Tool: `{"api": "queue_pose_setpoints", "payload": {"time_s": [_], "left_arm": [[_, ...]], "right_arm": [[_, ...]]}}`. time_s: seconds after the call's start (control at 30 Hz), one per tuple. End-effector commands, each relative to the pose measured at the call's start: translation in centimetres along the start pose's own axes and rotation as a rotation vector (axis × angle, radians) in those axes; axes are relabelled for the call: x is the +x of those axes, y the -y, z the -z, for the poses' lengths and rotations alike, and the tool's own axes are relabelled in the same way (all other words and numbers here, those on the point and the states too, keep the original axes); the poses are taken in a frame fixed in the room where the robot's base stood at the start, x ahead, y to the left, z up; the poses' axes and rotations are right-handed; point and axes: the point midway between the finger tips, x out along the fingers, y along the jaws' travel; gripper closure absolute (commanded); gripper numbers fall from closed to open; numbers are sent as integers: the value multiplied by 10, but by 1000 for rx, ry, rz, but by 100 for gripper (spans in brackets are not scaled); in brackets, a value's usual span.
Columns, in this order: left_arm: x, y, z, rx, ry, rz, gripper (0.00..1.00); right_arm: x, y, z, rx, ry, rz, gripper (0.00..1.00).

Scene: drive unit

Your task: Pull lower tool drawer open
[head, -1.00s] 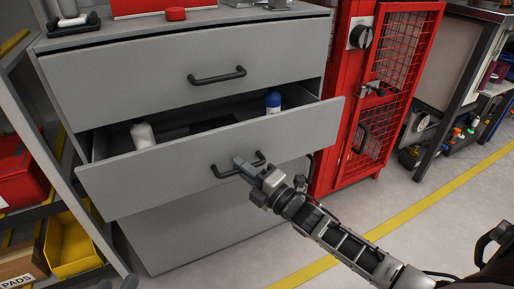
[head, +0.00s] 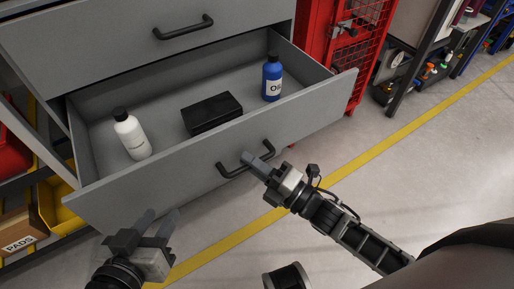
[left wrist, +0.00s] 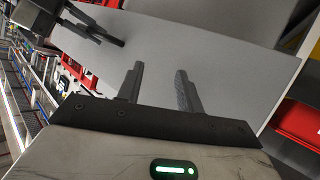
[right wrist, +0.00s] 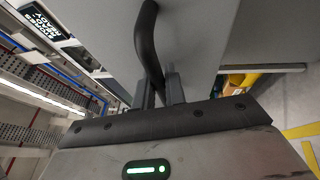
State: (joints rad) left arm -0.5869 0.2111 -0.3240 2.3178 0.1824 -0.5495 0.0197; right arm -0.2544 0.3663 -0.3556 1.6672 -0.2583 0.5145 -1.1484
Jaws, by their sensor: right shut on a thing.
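The lower tool drawer (head: 180,180) is grey and stands well out from the cabinet. A white bottle (head: 131,136), a black box (head: 212,113) and a blue bottle (head: 272,78) are inside it. My right gripper (head: 258,163) is shut on its black handle (head: 236,168); the handle also shows between the fingers in the right wrist view (right wrist: 150,50). My left gripper (head: 158,222) is open and empty, low in front of the drawer's left part. In the left wrist view its fingers (left wrist: 160,88) are apart before the grey drawer front.
The upper drawer (head: 130,40) is shut, with its own black handle (head: 184,28). A red mesh locker (head: 345,50) stands to the right. A yellow bin (head: 58,205) is at the left. The floor (head: 420,160) to the right is clear, with a yellow line.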

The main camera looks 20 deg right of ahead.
Motion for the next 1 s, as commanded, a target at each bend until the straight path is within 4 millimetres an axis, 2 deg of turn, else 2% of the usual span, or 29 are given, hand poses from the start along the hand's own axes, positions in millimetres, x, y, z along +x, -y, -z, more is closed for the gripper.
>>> {"api": "queue_pose_setpoints", "payload": {"time_s": [0.2,0.6,0.63,0.7,1.0], "left_arm": [[1,3,0,-5,8,10,64],[2,3,-5,-7,21,9,64],[2,3,-5,-7,21,9,64],[1,2,-4,-6,20,7,64],[0,0,-1,-4,12,3,64]], "right_arm": [[-3,-1,8,3,-17,0,100],[-4,-1,9,3,-18,-1,100],[-4,-1,9,3,-18,0,79],[-4,-1,9,3,-18,-1,66],[-4,-1,8,3,-17,-1,66]]}}
